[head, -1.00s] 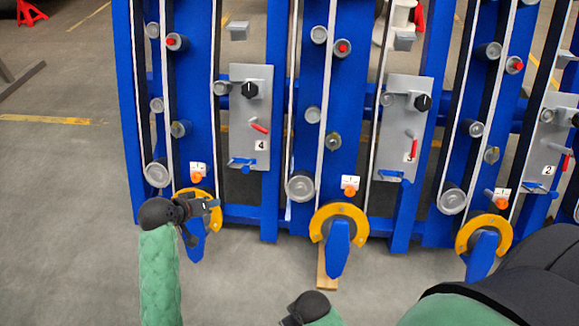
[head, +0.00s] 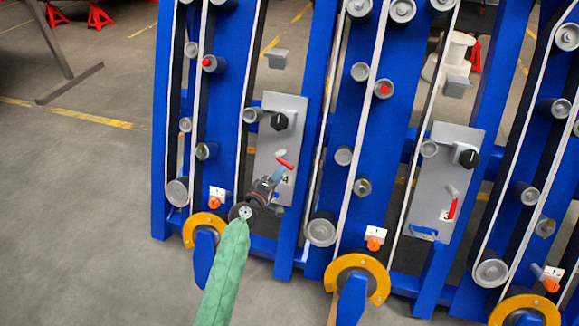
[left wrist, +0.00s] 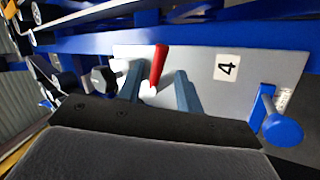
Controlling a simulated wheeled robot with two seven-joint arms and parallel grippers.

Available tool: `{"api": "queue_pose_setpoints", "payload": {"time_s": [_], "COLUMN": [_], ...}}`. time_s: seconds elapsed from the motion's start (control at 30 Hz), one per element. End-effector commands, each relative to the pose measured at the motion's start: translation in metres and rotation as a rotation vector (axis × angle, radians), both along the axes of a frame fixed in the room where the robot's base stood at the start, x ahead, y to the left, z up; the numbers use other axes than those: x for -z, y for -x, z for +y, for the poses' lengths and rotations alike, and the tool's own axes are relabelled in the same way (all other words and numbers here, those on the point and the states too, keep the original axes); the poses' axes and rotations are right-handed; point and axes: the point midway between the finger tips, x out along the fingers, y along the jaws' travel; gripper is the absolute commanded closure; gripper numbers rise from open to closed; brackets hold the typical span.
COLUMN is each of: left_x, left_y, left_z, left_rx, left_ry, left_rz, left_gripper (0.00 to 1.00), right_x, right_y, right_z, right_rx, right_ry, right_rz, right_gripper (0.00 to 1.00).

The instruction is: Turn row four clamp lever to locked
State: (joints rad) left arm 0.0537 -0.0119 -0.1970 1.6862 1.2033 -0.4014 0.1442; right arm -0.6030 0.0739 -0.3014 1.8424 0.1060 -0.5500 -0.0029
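The row four clamp lever is a red handle (head: 285,163) on the grey panel (head: 284,102) marked 4. In the left wrist view the red lever (left wrist: 158,65) stands up from its pale base on the same panel (left wrist: 260,62). My left gripper (head: 276,172) is at this panel, just below the lever. In the left wrist view its two blue-grey fingers (left wrist: 160,85) are apart, one on each side of the lever, with visible gaps. It does not appear to grip the lever. The gripper hides part of the lower panel in the head view. My right gripper is not in view.
A black knob (head: 279,121) sits above the lever. A blue handle (left wrist: 283,126) projects from the panel near its number label. Blue uprights with rollers and belts flank the panel. Another panel (head: 458,135) with a red lever stands to the right. Open floor lies at left.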

Motion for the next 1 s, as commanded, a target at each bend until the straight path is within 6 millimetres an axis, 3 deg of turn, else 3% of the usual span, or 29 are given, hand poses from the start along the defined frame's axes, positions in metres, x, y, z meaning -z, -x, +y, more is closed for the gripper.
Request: {"api": "queue_pose_setpoints", "payload": {"time_s": [0.4,0.8,1.0], "left_x": [-0.001,-0.001,-0.001], "left_y": [-0.046,-0.051,-0.051], "left_z": [-0.029,-0.033,-0.033], "left_rx": [0.002,0.002,0.002], "left_ry": [-0.001,-0.003,-0.003], "left_rz": [0.000,0.000,0.000], "left_gripper": [0.64,0.64,1.00], "right_x": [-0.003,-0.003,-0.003], "right_y": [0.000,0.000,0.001], "right_z": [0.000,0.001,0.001], "right_rx": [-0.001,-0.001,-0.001], "right_ry": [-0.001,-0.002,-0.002], "right_rz": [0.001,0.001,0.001], "right_gripper": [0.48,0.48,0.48]}}
